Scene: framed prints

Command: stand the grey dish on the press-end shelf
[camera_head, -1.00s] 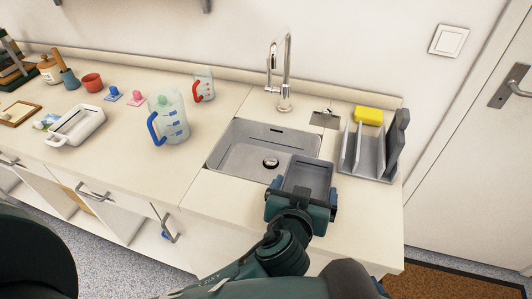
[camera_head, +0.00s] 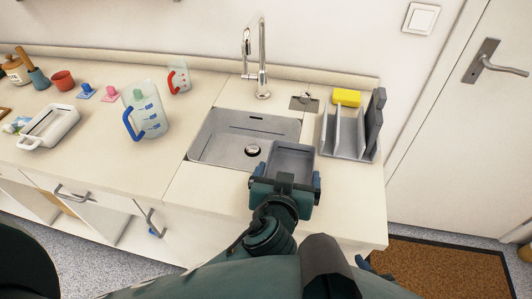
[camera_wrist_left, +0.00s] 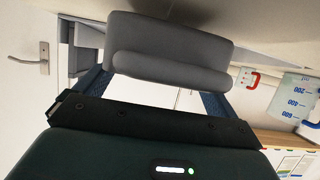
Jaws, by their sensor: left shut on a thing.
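The grey dish (camera_head: 291,160) is a shallow rectangular tray. My left gripper (camera_head: 285,186) is shut on its near edge and holds it over the front right corner of the sink. In the left wrist view the dish (camera_wrist_left: 172,50) spans between the two fingers, seen from its edge and underside. A dark blue tip at the bottom of the head view may belong to my right gripper (camera_head: 367,266); its jaws cannot be made out. I cannot identify the press-end shelf in these views.
The sink (camera_head: 225,150) has a tall tap (camera_head: 262,60) behind it. A grey rack (camera_head: 348,145) with upright dividers and a yellow sponge (camera_head: 346,97) stand right of it. A measuring jug (camera_head: 147,112), a white dish (camera_head: 50,126) and a red-handled jug (camera_head: 179,77) stand left. A door is at right.

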